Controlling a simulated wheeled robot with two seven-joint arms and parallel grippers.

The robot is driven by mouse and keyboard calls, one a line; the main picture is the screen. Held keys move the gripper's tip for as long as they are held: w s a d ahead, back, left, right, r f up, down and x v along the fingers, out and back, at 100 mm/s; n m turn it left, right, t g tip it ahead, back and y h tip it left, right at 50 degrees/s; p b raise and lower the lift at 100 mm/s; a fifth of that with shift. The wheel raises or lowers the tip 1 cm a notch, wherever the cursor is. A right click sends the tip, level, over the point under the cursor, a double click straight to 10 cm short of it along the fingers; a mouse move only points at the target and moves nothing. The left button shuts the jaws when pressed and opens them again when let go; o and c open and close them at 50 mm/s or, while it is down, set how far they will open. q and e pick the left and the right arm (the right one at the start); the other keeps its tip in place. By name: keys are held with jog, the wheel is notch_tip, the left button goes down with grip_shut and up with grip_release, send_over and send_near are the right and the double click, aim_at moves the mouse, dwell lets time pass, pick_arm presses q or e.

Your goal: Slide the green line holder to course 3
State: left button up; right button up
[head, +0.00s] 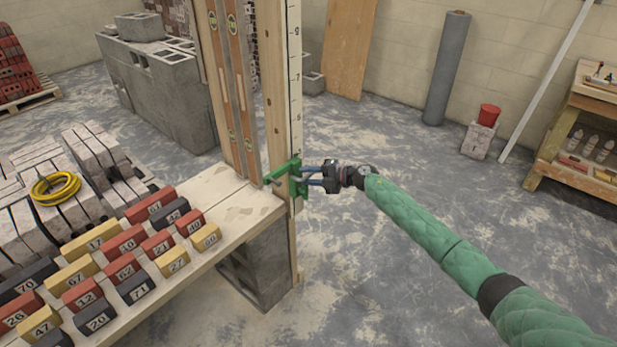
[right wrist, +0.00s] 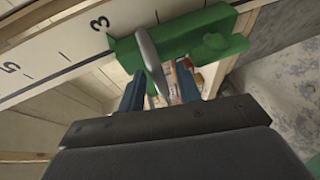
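The green line holder (head: 283,181) sits on the upright wooden post (head: 276,90), which carries a white numbered scale (head: 295,60). In the right wrist view the holder (right wrist: 190,42) lies across the scale strip (right wrist: 45,50), its left edge close beside the printed 3; a 5 shows farther left. A grey lever (right wrist: 152,62) stands out from the holder. My right gripper (head: 305,176) is at the holder, its two blue fingers (right wrist: 160,92) apart with the lever between them. Whether either finger touches the lever I cannot tell. My left gripper is not in view.
A bench (head: 225,205) left of the post holds several numbered red, yellow and dark blocks. A yellow line coil (head: 55,188) lies on grey bricks. Grey concrete blocks (head: 165,85) stand behind. The floor (head: 400,150) right of the post is mostly clear.

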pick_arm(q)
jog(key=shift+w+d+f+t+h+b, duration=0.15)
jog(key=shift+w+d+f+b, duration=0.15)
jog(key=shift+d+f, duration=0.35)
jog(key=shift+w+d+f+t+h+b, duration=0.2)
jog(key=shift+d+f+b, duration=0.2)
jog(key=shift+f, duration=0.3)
pick_arm(e)
jog(key=v, duration=0.7)
jog(key=shift+d, duration=0.25)
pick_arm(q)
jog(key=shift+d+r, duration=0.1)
